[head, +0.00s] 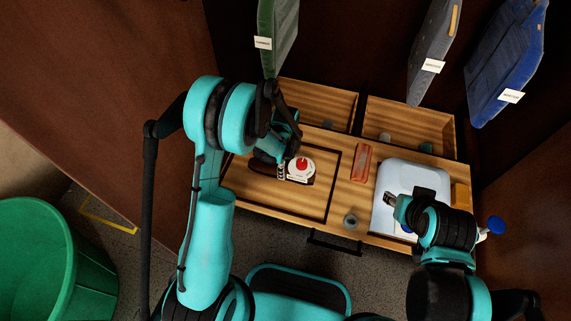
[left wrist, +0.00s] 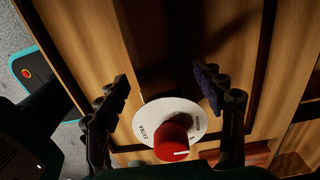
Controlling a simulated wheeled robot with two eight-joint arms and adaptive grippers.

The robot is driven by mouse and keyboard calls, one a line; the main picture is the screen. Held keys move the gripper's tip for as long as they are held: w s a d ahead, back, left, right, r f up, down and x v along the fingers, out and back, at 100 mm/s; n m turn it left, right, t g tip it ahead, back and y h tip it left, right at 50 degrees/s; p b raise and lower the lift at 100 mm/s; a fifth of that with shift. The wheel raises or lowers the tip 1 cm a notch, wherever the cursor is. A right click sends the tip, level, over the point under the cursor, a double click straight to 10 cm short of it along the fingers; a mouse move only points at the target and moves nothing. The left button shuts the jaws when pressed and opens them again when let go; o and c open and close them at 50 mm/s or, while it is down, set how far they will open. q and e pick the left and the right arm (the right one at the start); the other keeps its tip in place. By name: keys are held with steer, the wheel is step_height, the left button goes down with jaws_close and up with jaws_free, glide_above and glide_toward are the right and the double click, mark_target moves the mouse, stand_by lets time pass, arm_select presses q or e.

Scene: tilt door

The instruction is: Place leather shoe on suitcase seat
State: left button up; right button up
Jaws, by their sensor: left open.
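I cannot make out a leather shoe for certain. A dark brown patch (head: 262,168) lies beside and below my left gripper in the head view, partly hidden; it may be a shoe or shadow. My left gripper (head: 290,160) is open, above the left recessed panel of the wooden drawer unit. Between and just beyond its fingers (left wrist: 165,105) is a white dial with a red knob (left wrist: 172,137), also seen in the head view (head: 301,166). A pale rounded case (head: 415,176), perhaps the suitcase, lies at right. My right gripper (head: 393,200) is over it; its jaws are unclear.
A reddish block (head: 361,163) and a small round jar (head: 351,221) sit between panel and case. Open compartments (head: 320,105) are behind. Tagged garments (head: 505,60) hang above. A green bin (head: 55,260) stands at left.

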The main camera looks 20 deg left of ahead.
arm_select(q)
steer(key=s+a+r+n+t+p, duration=0.15)
steer(key=s+r+n, duration=0.25)
steer(key=r, duration=0.9)
steer(key=s+r+n+t+p, duration=0.2)
steer(key=s+r+n+p, duration=0.15)
steer(key=r, duration=0.85)
steer(key=s+a+r+n+t, duration=0.1)
steer(key=s+r+n+t, duration=0.2)
steer(key=s+n, duration=0.6)
steer(key=shift+s+a+r+n+t, duration=0.35)
steer(key=shift+r+n, duration=0.3)
steer(key=shift+n, duration=0.3)
